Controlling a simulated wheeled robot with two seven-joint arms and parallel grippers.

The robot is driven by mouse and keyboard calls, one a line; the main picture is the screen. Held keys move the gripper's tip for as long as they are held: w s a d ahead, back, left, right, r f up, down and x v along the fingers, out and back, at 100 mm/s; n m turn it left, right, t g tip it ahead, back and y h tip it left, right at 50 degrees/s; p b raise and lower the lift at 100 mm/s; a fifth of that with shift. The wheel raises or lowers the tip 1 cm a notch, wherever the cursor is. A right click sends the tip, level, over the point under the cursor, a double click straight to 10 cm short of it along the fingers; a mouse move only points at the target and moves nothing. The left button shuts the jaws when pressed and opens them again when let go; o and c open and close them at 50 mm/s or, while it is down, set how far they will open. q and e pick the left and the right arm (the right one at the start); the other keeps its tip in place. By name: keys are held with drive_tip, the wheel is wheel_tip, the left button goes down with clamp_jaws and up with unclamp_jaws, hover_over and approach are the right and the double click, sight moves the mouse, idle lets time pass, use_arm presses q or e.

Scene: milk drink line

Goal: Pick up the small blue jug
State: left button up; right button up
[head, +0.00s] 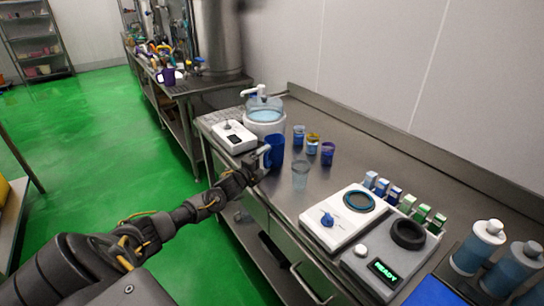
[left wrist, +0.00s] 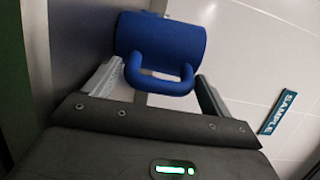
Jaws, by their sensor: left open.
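The small blue jug (head: 276,148) stands at the left front part of the steel counter. In the left wrist view the jug (left wrist: 160,38) is close, with its handle turned toward my gripper. My left gripper (head: 262,160) is at the near side of the jug. Its jaws (left wrist: 158,80) are open, one finger on each side of the handle. I cannot tell whether a finger touches it. My right gripper is not in view.
A white device (head: 233,138) and a water dispenser (head: 265,115) stand beside and behind the jug. Several cups, including a clear one (head: 300,176), stand to the right. A white machine (head: 340,218) with a blue knob is farther right. Bare counter lies between.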

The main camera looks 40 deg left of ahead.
use_arm(q)
drive_tip(key=c, duration=1)
drive_tip(key=shift+r, duration=0.2)
drive_tip(key=shift+r, duration=0.8)
drive_tip(key=shift+s+r+b, duration=0.3)
drive_tip(key=shift+s+r, duration=1.55)
drive_tip(key=shift+s, duration=0.45)
drive_tip(key=shift+s+r+b, duration=0.3)
drive_tip(key=shift+s+r, duration=1.5)
drive_tip(key=shift+s, duration=0.45)
drive_tip(key=shift+s+r+b, duration=0.3)
drive_tip(key=shift+s+r, duration=1.55)
drive_tip(key=shift+s, duration=0.45)
drive_tip(key=shift+s, duration=0.1)
